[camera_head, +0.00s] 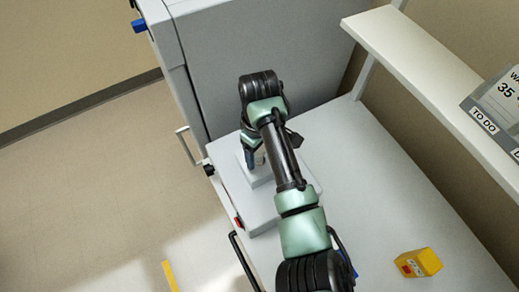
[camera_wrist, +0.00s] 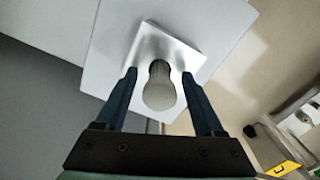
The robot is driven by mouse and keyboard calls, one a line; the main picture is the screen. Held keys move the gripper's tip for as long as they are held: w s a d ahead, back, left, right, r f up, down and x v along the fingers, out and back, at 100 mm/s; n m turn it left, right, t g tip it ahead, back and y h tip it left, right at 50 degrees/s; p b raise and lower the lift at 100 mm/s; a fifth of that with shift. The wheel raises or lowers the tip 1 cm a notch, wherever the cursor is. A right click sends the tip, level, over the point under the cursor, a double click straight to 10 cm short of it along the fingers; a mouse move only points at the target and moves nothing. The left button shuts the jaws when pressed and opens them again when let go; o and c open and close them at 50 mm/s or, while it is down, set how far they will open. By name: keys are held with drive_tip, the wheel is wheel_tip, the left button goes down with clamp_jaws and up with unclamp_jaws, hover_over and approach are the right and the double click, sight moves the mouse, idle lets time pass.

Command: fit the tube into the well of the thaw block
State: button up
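The tube (camera_wrist: 160,92) is pale, with a rounded end towards the camera. In the wrist view it stands at the light square thaw block (camera_wrist: 188,58), and its far end meets the block; how deep it sits in the well is hidden. My gripper (camera_wrist: 159,73) has its two dark blue fingers on either side of the tube, with a visible gap on each side, so it is open. In the head view my gripper (camera_head: 250,155) is low over the block (camera_head: 262,179), and the tube is mostly hidden there.
The block rests on a pale grey box (camera_head: 256,209) on the white bench (camera_head: 390,215). A large grey cabinet (camera_head: 255,50) stands behind. A yellow object (camera_head: 418,263) lies at right, below a white shelf (camera_head: 430,70). The bench between is clear.

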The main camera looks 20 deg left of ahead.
drive_tip(key=w+a+r+m+t+y, duration=0.2)
drive_tip(key=w+r+t+y, duration=0.15)
drive_tip(key=r, duration=0.95)
drive_tip(key=w+a+r+m+t+y, duration=0.1)
drive_tip(key=w+a+r+t+y, duration=0.3)
drive_tip(key=r, duration=0.9)
drive_tip(key=w+r+m+t, duration=0.2)
drive_tip(key=r+t, duration=0.3)
drive_tip(key=r, duration=0.9)
drive_tip(key=s+d+r+m+t, duration=0.2)
drive_tip(key=d+r+t, duration=0.2)
drive_tip(key=r, duration=0.3)
drive_tip(key=s+d+r+m+t, duration=0.2)
drive_tip(key=d+r+t, duration=0.25)
drive_tip(key=r, duration=0.25)
drive_tip(key=s+d+r+m+t+h, duration=0.6)
drive_tip(key=s+d+r+h, duration=0.2)
drive_tip(key=s+d+r, duration=0.1)
drive_tip(key=s+d, duration=0.1)
drive_tip(key=d, duration=0.1)
drive_tip(key=shift+s+d+r, duration=0.35)
drive_tip(key=shift+s+d, duration=0.05)
